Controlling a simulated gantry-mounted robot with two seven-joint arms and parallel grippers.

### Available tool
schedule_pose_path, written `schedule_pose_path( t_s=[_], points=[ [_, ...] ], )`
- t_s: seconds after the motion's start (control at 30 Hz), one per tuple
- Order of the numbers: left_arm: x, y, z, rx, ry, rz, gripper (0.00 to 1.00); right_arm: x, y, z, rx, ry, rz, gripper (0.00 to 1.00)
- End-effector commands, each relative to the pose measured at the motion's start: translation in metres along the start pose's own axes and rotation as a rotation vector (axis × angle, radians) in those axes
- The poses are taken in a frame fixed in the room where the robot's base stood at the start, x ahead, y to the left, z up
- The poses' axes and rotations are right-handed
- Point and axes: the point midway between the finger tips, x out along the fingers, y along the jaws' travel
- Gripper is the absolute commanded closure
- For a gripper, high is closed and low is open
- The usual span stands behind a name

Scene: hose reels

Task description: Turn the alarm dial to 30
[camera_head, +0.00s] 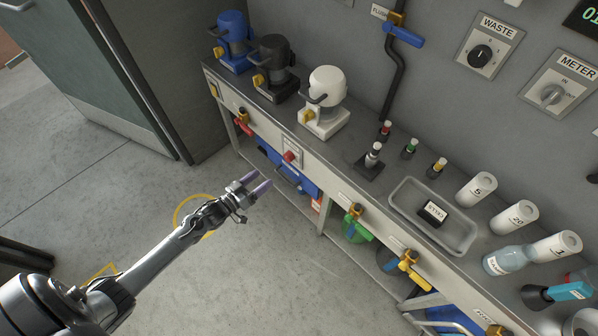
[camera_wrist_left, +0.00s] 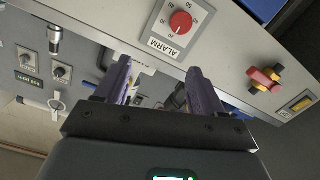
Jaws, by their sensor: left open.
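The alarm dial (camera_wrist_left: 181,22) is a round red knob on a white plate lettered ALARM, with numbers around it, in the left wrist view. In the head view the alarm dial (camera_head: 289,156) sits on the bench's front panel. The pointer's exact reading is too small to tell. My left gripper (camera_head: 260,184) is open and empty, in front of the bench and apart from the dial. In the left wrist view my left gripper's purple fingers (camera_wrist_left: 160,85) point toward the panel, with the dial above and slightly right of them. My right gripper is out of view.
A red and yellow valve (camera_wrist_left: 265,79) is on the same panel. Blue, black and white machines (camera_head: 327,88) stand on the bench top. A grey tray (camera_head: 398,196) and white canisters are further right. The floor beside my left arm is clear.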

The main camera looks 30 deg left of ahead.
Motion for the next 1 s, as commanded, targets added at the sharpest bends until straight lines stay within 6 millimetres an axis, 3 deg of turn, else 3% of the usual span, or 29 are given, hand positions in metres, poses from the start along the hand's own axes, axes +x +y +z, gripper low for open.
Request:
schedule_pose_path(
  t_s=[0.03, 0.23, 0.57, 1.0],
  points=[
    [0.007, -0.016, 0.022, 0.012, 0.007, -0.004, 0.31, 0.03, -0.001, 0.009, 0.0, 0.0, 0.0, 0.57],
    [0.025, -0.036, 0.033, 0.041, 0.039, 0.002, 0.31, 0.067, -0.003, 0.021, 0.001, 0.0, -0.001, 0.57],
    [0.045, -0.04, 0.035, 0.049, 0.06, 0.009, 0.31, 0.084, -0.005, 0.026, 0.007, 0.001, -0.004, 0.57],
    [0.111, -0.039, 0.032, 0.048, 0.059, 0.009, 0.31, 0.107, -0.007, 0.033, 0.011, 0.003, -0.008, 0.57]
  ],
)
